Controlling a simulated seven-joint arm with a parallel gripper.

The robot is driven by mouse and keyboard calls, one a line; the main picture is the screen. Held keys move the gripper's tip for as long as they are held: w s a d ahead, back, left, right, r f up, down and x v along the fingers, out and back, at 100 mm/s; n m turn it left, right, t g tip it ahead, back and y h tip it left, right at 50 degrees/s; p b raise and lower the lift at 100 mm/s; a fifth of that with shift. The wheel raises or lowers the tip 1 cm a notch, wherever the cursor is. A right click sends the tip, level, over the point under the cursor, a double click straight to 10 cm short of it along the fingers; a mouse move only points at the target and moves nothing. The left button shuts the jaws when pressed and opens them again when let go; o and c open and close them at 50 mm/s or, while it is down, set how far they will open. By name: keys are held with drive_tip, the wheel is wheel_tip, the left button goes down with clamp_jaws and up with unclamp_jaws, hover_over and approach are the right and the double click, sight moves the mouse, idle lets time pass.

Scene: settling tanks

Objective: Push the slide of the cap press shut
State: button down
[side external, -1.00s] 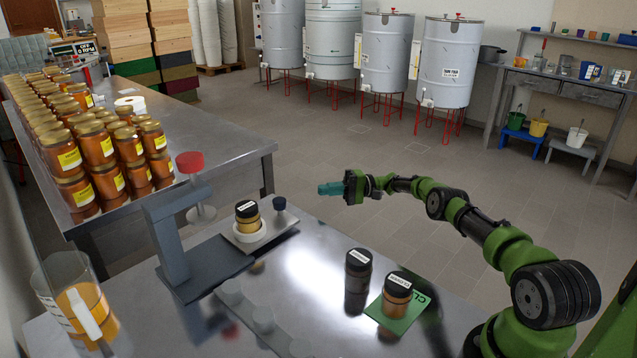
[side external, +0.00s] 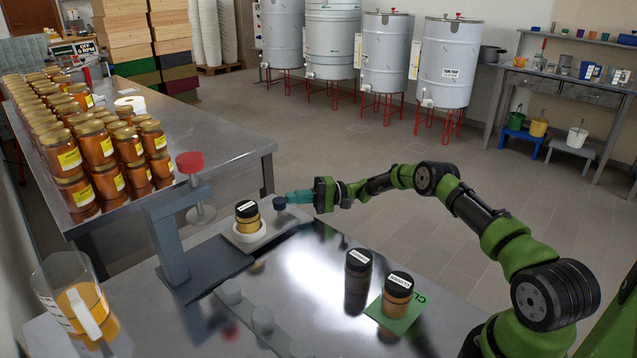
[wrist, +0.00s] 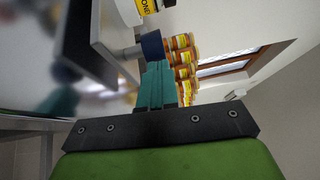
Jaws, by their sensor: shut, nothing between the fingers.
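The cap press (side external: 172,240) stands on the steel table, with a red knob (side external: 189,162) on top. Its pale slide (side external: 285,224) sticks out to the right of the dark base. A dark-lidded jar (side external: 247,217) stands in a white ring on the slide. A dark blue knob (side external: 280,203) rises at the slide's outer end. My gripper (side external: 288,198) has shut teal fingers with nothing between them. Its tips are right at the knob's outer side; I cannot tell if they touch. In the wrist view, the fingers (wrist: 157,70) point at the dark knob (wrist: 152,45), with part of the jar (wrist: 146,6) beyond.
Two dark-lidded jars stand front right, one (side external: 357,272) on bare steel and one (side external: 397,292) on a green mat (side external: 392,319). A honey pitcher (side external: 75,305) is front left. Many jars (side external: 95,145) fill the left bench. A grey rack (side external: 262,320) lies in front.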

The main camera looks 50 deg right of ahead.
sight(259, 218)
drive_tip(key=a, duration=1.3)
drive_tip(key=v, duration=1.7)
drive_tip(key=shift+d, duration=0.3)
drive_tip(key=s+a+r+n+g+h, duration=0.4)
drive_tip(key=s+a+r+g+h, duration=0.4)
drive_tip(key=a+r, duration=0.5)
drive_tip(key=s+r+t+h, duration=0.2)
drive_tip(key=s+r+h, duration=0.1)
drive_tip(key=s, duration=0.7)
drive_tip(key=s+a+r+t+h, duration=0.1)
drive_tip(key=s+r+t+h, duration=0.1)
drive_tip(key=s+r, duration=0.4)
drive_tip(key=s+t, duration=0.1)
drive_tip(key=s, duration=0.3)
drive_tip(key=shift+s+a+m+h, duration=0.15)
drive_tip(key=shift+s+m+h, duration=0.15)
drive_tip(key=shift+m+h, duration=0.1)
